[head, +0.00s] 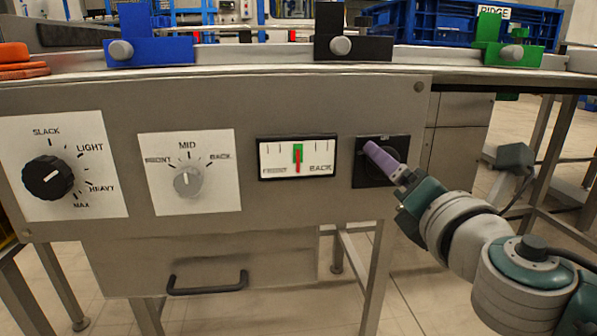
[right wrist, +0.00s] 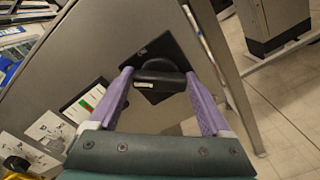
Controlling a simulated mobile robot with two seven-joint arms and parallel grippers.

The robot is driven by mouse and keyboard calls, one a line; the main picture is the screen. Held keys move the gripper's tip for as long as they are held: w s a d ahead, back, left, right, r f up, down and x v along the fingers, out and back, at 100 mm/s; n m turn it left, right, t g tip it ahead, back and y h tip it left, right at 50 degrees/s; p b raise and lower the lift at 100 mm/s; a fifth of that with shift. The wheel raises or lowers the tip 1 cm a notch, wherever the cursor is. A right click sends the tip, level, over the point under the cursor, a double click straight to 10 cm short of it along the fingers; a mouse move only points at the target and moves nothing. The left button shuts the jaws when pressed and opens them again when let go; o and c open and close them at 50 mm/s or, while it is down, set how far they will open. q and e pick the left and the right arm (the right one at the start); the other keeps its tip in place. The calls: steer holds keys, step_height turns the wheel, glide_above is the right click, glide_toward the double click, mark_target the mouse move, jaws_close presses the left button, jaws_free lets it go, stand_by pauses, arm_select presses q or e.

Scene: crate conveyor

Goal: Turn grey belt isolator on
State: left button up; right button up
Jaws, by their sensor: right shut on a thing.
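The isolator (head: 366,176) is a black square plate on the right end of the grey control panel. Its dark rotary handle (right wrist: 158,77) sits between the fingers in the right wrist view. My right gripper (head: 372,150) reaches in from the right with purple fingers and is shut on the handle. In the right wrist view, the two fingers (right wrist: 160,84) stand on either side of the handle. In the head view the fingers hide most of the handle, so its pointing direction is hard to read. My left gripper is not in view.
The panel also carries a black SLACK-to-MAX knob (head: 47,178), a grey FRONT-MID-BACK knob (head: 188,182) and a gauge (head: 298,160) with its red needle near the green mark. Blue, black and green clamps line the rail above. A table leg (right wrist: 222,75) stands close beside the isolator.

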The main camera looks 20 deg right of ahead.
steer(key=shift+d+f+m+b, duration=0.1)
steer(key=shift+m+b, duration=0.6)
steer(key=shift+m, duration=1.75)
steer(key=shift+f+m+b, duration=0.1)
steer(key=shift+m+b, duration=0.55)
steer(key=shift+m, duration=1.8)
steer(key=o, duration=1.2)
steer(key=shift+c, duration=0.2)
steer(key=v, duration=1)
